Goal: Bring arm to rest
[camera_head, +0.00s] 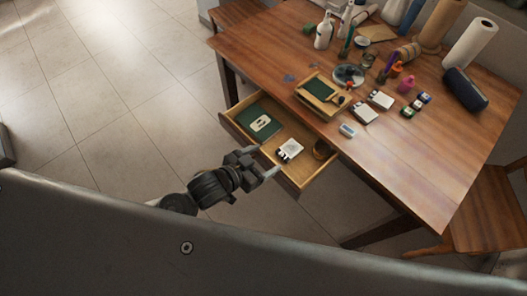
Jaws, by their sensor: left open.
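My left gripper (263,160) is open, with its two fingers apart and nothing between them. It is at the front side of the open drawer (290,182) of the wooden table (420,155). The drawer holds a dark green item with a pale label (261,124), a small white and black item (290,149) and a round brown item (322,150). My left arm (207,190) reaches up from the lower left. My right gripper does not show.
On the tabletop stand a small wooden tray (319,107), white boxes (363,112), a white bottle (323,32), a dark cylinder (466,89) and a paper roll (470,43). A wooden chair (487,210) is at the right. The tiled floor (95,105) on the left is clear.

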